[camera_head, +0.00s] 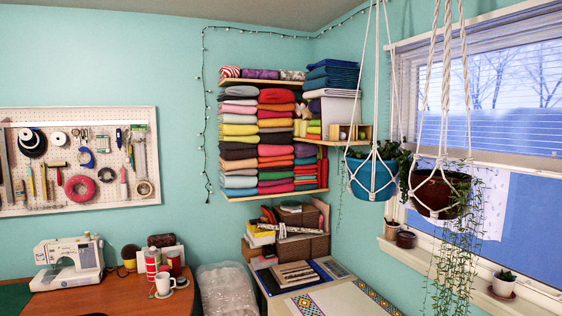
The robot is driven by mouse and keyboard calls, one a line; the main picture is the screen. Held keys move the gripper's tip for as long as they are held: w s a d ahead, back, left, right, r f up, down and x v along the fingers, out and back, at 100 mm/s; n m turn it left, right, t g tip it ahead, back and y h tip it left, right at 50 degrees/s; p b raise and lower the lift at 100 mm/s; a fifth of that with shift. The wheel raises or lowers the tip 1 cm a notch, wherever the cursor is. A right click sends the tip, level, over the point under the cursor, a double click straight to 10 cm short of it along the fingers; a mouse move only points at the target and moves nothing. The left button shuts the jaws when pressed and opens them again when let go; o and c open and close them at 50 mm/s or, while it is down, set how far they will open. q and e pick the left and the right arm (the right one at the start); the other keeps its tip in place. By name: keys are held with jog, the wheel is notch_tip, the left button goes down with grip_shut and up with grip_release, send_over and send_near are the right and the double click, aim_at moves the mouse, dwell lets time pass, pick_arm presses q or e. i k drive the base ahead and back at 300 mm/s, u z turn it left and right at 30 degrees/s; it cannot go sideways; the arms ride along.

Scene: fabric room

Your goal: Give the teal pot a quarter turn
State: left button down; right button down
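The teal pot (372,179) hangs in a white macrame rope hanger (378,70) right of the middle, in front of the wall corner. It hangs upright, and green leaves show above its rim. Rope strands cross its front. Neither of my grippers shows in the head view.
A brown pot (432,192) with trailing vines hangs close to the right, by the window (500,110). Fabric shelves (270,135) are on the wall behind. Below are a patterned cutting table (345,300) and a wooden desk (115,298) with a sewing machine (68,262).

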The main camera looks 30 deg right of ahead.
aim_at(372, 177)
jog(key=z, duration=0.2)
jog(key=i, duration=1.85)
jog(key=z, duration=0.8)
